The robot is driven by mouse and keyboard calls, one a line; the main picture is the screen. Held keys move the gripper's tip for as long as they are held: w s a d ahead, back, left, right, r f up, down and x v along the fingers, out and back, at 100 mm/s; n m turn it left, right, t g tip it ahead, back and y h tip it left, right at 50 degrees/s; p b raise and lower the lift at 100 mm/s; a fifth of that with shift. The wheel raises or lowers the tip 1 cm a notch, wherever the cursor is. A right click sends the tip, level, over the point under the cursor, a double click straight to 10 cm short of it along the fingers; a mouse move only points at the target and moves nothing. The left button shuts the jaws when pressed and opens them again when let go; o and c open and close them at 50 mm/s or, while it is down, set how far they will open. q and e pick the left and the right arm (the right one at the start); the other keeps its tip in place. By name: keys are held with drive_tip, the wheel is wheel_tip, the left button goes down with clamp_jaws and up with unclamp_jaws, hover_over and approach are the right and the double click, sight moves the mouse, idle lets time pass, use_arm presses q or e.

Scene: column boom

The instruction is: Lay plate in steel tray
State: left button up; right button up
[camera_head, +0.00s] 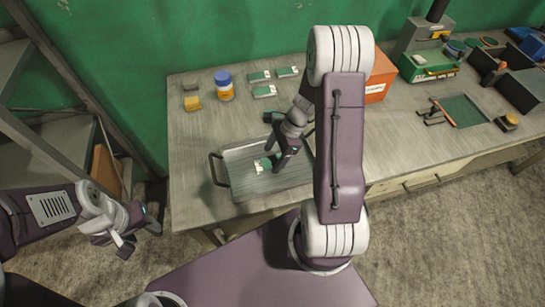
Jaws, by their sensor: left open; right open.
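The steel tray (242,186) lies on the workbench near its front left edge, with a dark handle at its left end. A small green and white plate (262,166) lies in the tray, partly hidden by my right gripper. My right gripper (278,160) is open and low over the tray, just beside the plate; I cannot tell whether it touches it. My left gripper (125,246) is open and empty, off the bench's left end, in front of the shelving.
Similar green and white plates (264,91) lie behind the tray. An orange box (380,78) is behind my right arm. A green mat (462,110) lies right. Metal shelving (50,147) stands left.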

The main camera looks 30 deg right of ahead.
drive_tip(key=p+v, duration=0.2)
drive_tip(key=v, duration=0.9)
drive_tip(key=s+a+n+h, duration=0.2)
drive_tip(key=a+n, duration=0.3)
drive_tip(key=n, duration=0.5)
drive_tip(key=s+a+n+h, duration=0.2)
drive_tip(key=s+a+n, duration=0.3)
drive_tip(key=n, duration=0.5)
drive_tip(key=shift+s+f, duration=0.25)
drive_tip(key=shift+f, duration=0.05)
drive_tip(key=shift+s+a+r, duration=0.1)
